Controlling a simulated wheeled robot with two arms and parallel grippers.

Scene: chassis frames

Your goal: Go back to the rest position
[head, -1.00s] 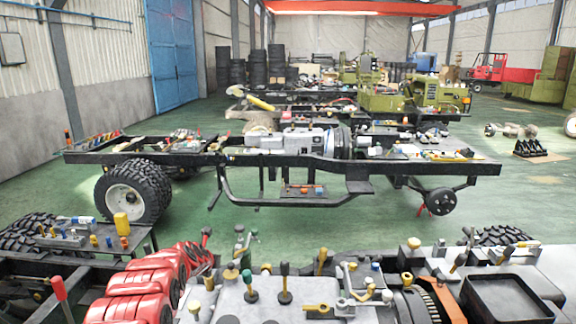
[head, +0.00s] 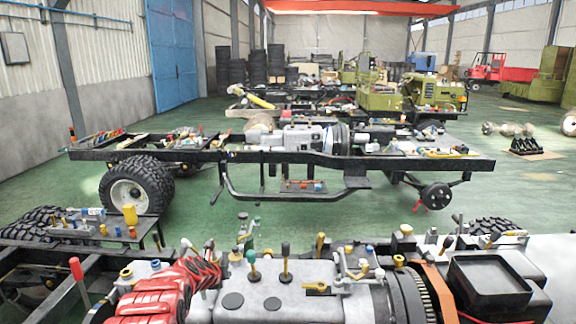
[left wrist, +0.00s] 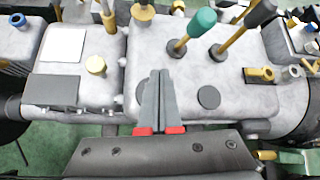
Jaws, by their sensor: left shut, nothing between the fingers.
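My left gripper (left wrist: 159,78) shows in the left wrist view, with its two grey fingers together and nothing between them. It is over the pale grey engine block (left wrist: 240,75), near two dark round discs, one partly hidden by the fingers. Whether it touches the block I cannot tell. Levers with a teal knob (left wrist: 203,22) and a dark knob (left wrist: 262,12) stand beyond the fingertips. In the head view the same kind of block (head: 330,300) lies at the bottom, with a green-topped lever (head: 251,262) and a dark lever (head: 286,262). I make out neither gripper there.
Red parts (head: 165,290) and a black tray (head: 490,275) flank the block. A small bench (head: 85,228) with tools is at left. A long black chassis (head: 400,165) with a wheel (head: 137,192) stands across the middle. Green floor (head: 190,215) lies open between.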

